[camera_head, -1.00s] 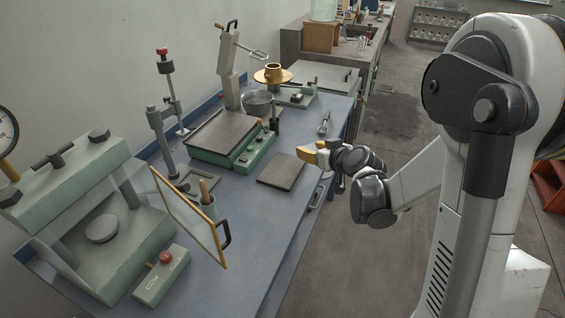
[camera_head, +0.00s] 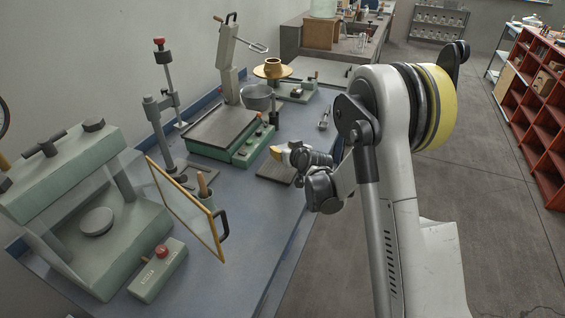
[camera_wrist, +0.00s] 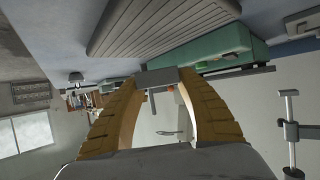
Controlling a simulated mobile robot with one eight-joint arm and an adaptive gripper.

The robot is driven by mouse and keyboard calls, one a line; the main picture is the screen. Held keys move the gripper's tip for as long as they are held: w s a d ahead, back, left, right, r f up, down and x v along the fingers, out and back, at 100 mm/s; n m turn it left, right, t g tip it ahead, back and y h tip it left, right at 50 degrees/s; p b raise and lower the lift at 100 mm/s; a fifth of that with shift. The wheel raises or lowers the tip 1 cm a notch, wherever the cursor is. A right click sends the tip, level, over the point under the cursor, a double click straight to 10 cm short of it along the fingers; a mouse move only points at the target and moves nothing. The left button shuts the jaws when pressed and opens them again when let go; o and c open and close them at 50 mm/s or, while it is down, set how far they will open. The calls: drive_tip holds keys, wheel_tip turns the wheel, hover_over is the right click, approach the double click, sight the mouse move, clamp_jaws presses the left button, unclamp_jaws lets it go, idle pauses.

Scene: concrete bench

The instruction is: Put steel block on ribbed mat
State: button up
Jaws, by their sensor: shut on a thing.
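My gripper (camera_head: 277,152) has yellow fingers and is shut on the steel block (camera_wrist: 157,77). The block is small, grey and flat-faced, and it shows between the fingertips in the wrist view. I cannot make it out in the head view. The ribbed mat (camera_head: 271,172) is a dark grooved square on the blue bench, partly hidden by my gripper. In the wrist view, which is turned over, the mat (camera_wrist: 160,25) spreads close beyond the block. My gripper is over the mat's far edge in the head view. A gap shows between block and mat in the wrist view.
A green-based machine with a flat grey plate (camera_head: 221,127) stands just behind the mat. A yellow-framed clear shield (camera_head: 190,215), a green press (camera_head: 85,210) and a red-button box (camera_head: 158,270) stand at the near left. A small metal tool (camera_head: 324,119) lies to the right.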

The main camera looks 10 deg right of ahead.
wheel_tip(320, 180, down, 4)
drive_tip(key=shift+f+b, duration=0.1)
drive_tip(key=shift+b, duration=1.05)
drive_tip(key=o, duration=1.4)
drive_tip(key=shift+c, duration=0.2)
